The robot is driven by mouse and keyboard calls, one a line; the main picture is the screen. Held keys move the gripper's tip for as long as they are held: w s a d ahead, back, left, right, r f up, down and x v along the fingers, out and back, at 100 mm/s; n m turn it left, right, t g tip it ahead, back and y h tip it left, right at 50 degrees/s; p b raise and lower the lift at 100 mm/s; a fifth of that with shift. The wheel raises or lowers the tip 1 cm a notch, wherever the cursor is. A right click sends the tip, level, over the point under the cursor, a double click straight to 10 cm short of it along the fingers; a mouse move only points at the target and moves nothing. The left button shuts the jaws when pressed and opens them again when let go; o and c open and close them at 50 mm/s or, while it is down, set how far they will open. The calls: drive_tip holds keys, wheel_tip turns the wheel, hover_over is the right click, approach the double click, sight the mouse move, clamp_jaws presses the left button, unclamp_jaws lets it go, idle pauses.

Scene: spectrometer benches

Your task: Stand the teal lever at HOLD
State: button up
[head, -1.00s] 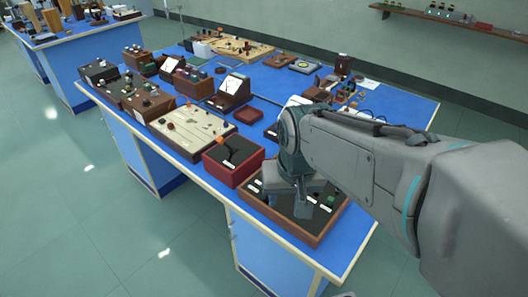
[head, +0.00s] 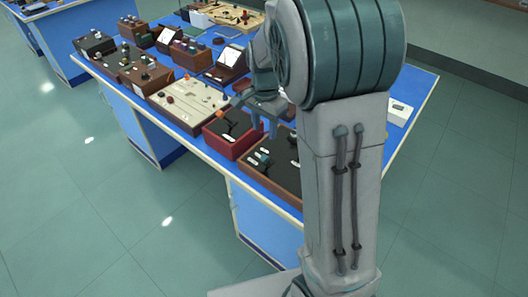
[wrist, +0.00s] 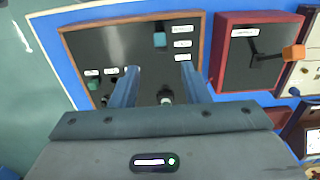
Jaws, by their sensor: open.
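The teal lever (wrist: 160,38) stands on a dark panel in a brown wooden frame (wrist: 132,23). Three white labels (wrist: 182,43) are stacked beside it; their words are too small to read. The teal lever also shows in the head view (head: 262,157), on the near part of the panel. My gripper (wrist: 159,72) is open and empty, apart from the lever. In the wrist view the lever lies beyond the fingertips, between their lines. In the head view my gripper (head: 264,128) is above the bench near the red box, and my arm hides the panel's right part.
A red box (wrist: 262,16) with an orange-tipped lever (wrist: 294,52) stands beside the panel. The panel also carries a green knob (wrist: 93,84) and a dark knob (wrist: 166,97). A cream board (head: 188,105) and several instruments stand farther along the blue bench.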

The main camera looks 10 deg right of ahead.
sight(265, 156)
wheel_tip(265, 156, down, 11)
drive_tip(key=shift+f+p, duration=0.15)
drive_tip(key=shift+p, duration=0.25)
clamp_jaws()
